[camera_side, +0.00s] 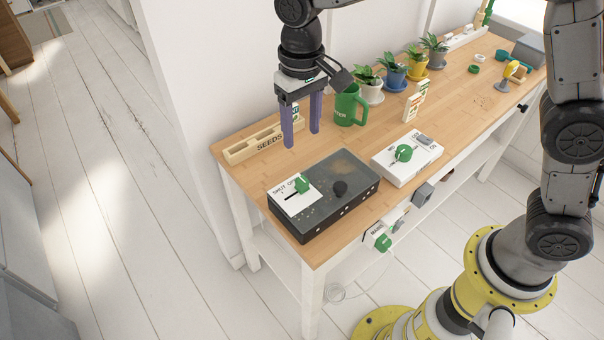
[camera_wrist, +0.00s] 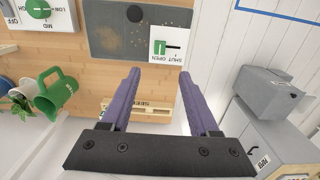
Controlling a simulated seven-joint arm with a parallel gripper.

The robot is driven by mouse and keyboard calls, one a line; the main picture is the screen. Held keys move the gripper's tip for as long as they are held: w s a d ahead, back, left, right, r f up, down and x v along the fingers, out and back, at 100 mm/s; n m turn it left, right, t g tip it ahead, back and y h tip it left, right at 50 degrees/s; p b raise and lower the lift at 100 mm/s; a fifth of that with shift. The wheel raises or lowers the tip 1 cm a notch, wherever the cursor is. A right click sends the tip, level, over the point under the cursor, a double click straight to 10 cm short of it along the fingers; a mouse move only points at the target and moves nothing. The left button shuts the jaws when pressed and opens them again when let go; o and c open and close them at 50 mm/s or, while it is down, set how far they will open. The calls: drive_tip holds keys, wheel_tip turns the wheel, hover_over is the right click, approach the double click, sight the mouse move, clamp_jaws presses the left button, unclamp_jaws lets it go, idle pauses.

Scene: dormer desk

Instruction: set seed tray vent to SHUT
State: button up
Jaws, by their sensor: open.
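The seed tray (camera_side: 335,215) is a dark, low box near the desk's left end in the side view. A white plate (camera_side: 292,203) on its lid reads SHUT at left and OPEN at right, with a dark slot. The green vent knob (camera_side: 302,185) sits at the OPEN end. In the wrist view the tray (camera_wrist: 113,38) is at the top, with the green knob (camera_wrist: 159,47) at the plate's left end. My gripper (camera_side: 302,139) has purple fingers, apart and empty, above the desk behind the tray. The wrist view shows the gripper (camera_wrist: 159,73) pointing toward the plate.
A wooden SEEDS rack (camera_side: 255,142) lies behind the tray. A green mug (camera_side: 348,108) and several potted plants stand along the back. A white box with a green dial (camera_side: 403,153) is right of the tray. Another green control (camera_side: 382,242) is on the desk's front.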

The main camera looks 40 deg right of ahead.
sight(302, 179)
wheel_tip(302, 179, down, 13)
drive_tip(key=shift+f, duration=0.15)
idle(0.4)
clamp_jaws()
idle(1.3)
